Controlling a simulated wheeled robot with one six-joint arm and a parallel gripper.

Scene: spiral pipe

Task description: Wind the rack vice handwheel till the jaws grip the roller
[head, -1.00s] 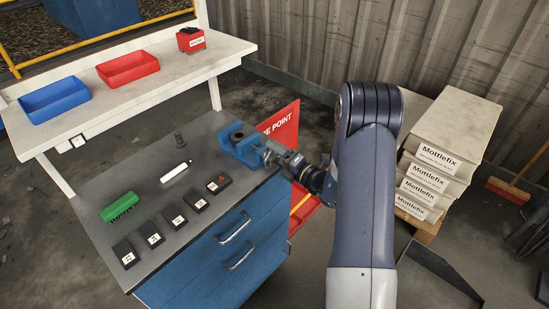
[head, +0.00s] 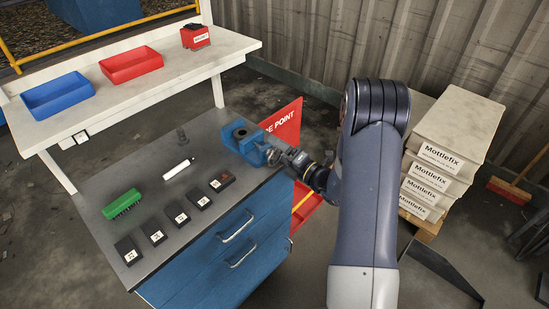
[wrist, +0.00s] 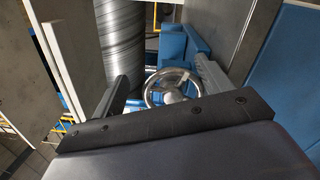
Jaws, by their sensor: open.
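The blue rack vice (head: 240,146) stands at the right end of the grey bench top, with a dark round thing in its top; I cannot tell whether this is the roller or how closely the jaws sit to it. The vice's blue body (wrist: 203,38) also shows in the wrist view. Its silver spoked handwheel (wrist: 172,86) is near the middle of the wrist view. My gripper (wrist: 165,84) is open, one finger on each side of the wheel; contact is not clear. In the head view my gripper (head: 277,156) reaches the vice from the right and hides the wheel.
Several black numbered blocks (head: 181,213), a green brush (head: 122,203) and a white cylinder (head: 179,170) lie on the bench. A red sign (head: 283,122) stands behind the vice. Stacked Mottlefix bags (head: 437,160) stand right of my arm. Blue drawers (head: 230,245) are below the bench top.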

